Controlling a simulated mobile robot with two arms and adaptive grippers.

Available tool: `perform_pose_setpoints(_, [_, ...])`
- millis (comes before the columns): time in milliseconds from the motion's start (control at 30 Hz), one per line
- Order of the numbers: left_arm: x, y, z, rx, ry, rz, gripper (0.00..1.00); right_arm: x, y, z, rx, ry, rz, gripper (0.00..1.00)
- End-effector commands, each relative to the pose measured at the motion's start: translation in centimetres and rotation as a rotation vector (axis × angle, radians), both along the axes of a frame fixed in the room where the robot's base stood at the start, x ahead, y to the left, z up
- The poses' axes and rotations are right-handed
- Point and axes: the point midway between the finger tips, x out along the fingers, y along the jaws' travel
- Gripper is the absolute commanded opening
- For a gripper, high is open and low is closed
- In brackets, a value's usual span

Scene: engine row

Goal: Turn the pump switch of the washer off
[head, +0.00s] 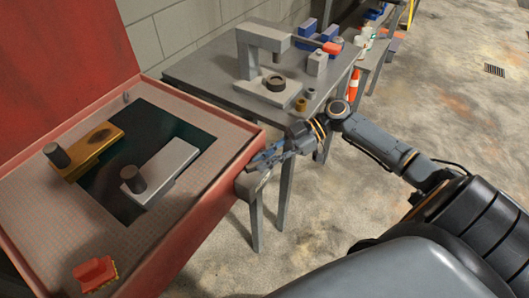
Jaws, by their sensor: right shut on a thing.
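The washer (205,216) is a red open-topped cabinet at the left, with its red lid (60,60) raised. My right gripper (262,160) is at the washer's right outer wall, near its far right corner. It is shut on the pump switch, which my fingers largely hide. A small grey box (246,186) shows on the wall just below the fingertips. Which way the switch is turned cannot be seen. My left gripper is not in view.
In the washer lie a brownish-yellow part (92,150), a silver part (165,168) and a red brush (96,273). A grey bench (210,72) with a grey press (262,45) stands behind. An orange cone (354,84) stands beyond.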

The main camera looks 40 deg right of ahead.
Motion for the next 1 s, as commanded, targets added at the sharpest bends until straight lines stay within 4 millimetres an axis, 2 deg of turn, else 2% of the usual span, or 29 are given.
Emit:
perform_pose_setpoints(33, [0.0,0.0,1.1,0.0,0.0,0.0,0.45,-0.4,0.1,0.4,0.002,0.006,-0.045,0.0])
perform_pose_setpoints(200, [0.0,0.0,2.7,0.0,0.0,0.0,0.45,-0.9,0.3,0.4,0.004,0.005,-0.208,0.0])
perform_pose_setpoints(700, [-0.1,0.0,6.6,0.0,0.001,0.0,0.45,-1.8,1.1,0.5,0.004,0.001,-0.672,0.0])
perform_pose_setpoints(1000, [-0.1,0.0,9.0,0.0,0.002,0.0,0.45,-2.1,1.6,0.5,0.003,0.0,-0.872,0.0])
